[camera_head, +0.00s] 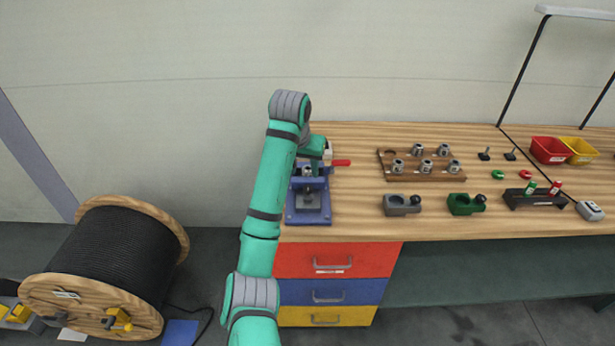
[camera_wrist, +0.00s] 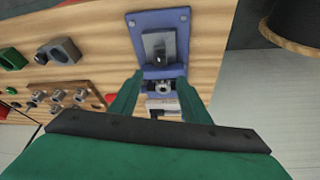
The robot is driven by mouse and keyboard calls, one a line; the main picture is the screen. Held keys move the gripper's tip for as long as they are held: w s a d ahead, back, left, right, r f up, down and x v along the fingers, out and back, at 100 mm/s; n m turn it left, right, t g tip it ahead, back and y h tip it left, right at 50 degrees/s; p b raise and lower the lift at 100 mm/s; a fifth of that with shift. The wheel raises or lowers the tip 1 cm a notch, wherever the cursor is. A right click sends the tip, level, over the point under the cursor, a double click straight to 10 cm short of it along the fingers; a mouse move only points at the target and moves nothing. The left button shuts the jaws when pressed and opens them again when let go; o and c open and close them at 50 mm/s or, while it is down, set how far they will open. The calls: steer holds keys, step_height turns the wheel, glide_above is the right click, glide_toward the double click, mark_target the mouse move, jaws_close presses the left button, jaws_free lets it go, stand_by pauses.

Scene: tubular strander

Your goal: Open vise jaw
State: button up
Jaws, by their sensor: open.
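The blue vise (camera_head: 308,213) stands at the left end of the wooden bench. Its red handle (camera_head: 341,162) sticks out to the right at the back. In the wrist view the blue vise (camera_wrist: 178,20) shows with a grey jaw block (camera_wrist: 158,43) and a small metal fitting between its parts. My gripper (camera_wrist: 160,98) is open, with its green fingers to either side of the vise's back end. I cannot tell whether either finger touches it. In the head view my arm hides part of the vise and most of the gripper.
A wooden rack (camera_head: 445,172) with several metal fittings stands to the right, with a grey block (camera_head: 402,205) and a green block (camera_head: 463,205) before it. Red (camera_head: 549,150) and yellow (camera_head: 580,150) bins sit at the far right. A cable reel (camera_head: 105,250) stands on the floor.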

mark_target(308, 187)
steer(key=x, duration=1)
steer(key=shift+w+d+f, duration=0.1)
steer(key=shift+w+f, duration=0.1)
steer(key=shift+f, duration=0.1)
steer(key=shift+c, duration=0.6)
jaws_close()
